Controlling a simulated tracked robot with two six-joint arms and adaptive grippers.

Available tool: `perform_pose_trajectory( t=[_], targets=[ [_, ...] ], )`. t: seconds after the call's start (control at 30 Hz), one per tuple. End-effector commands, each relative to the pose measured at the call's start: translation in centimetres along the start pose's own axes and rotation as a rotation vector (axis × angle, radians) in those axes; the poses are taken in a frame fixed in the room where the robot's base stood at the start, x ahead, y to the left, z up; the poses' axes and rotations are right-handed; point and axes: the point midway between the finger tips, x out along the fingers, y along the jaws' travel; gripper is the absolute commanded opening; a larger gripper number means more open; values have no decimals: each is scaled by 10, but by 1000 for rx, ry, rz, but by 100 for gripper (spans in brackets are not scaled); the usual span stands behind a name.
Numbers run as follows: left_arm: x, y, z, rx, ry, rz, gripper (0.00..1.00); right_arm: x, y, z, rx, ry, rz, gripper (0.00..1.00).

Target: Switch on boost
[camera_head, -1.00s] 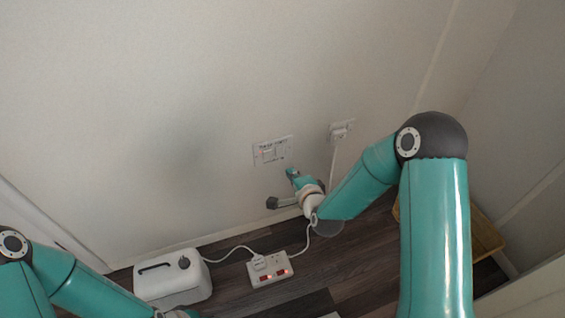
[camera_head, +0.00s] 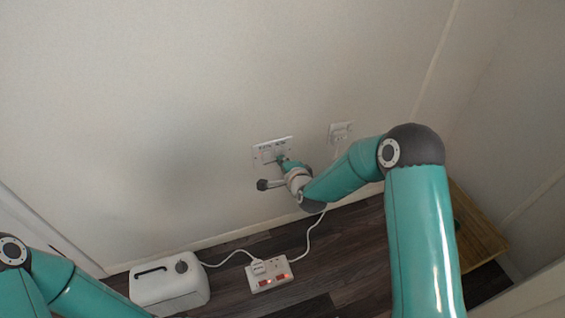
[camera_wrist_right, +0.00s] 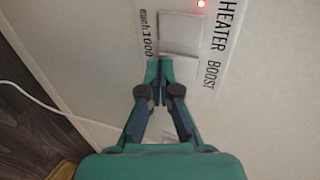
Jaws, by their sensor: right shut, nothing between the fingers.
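The switch panel (camera_head: 262,152) is a white plate on the wall with dark lettering. In the right wrist view the plate shows the words HEATER and BOOST (camera_wrist_right: 212,63). One pale rocker (camera_wrist_right: 187,32) is beside HEATER, and the boost rocker (camera_wrist_right: 181,69) is beside BOOST. A red light (camera_wrist_right: 201,3) glows near HEATER. My right gripper (camera_head: 281,160) is shut and empty, its tips at the panel. In the right wrist view its tips (camera_wrist_right: 160,68) overlap the left end of the boost rocker; contact cannot be told. My left gripper is out of view.
A wall socket with a plug (camera_head: 341,131) is right of the panel. A white box with a handle (camera_head: 168,284) and a power strip with red lit switches (camera_head: 269,275) are on the dark floor. A white cable runs near my right arm. A wooden stool (camera_head: 478,235) is at right.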

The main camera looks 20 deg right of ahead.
Motion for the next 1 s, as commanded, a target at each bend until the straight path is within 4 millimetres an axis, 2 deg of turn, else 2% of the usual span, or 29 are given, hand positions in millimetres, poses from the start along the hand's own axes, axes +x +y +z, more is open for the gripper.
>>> perform_pose_trajectory(
  t=[0.1,0.17,1.0],
  targets=[
    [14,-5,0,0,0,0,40,8,4,0,0,0,-3,0],
    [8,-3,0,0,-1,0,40,5,0,0,0,0,-1,0],
    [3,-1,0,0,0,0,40,-1,-16,1,-1,0,-3,0]
  ],
)
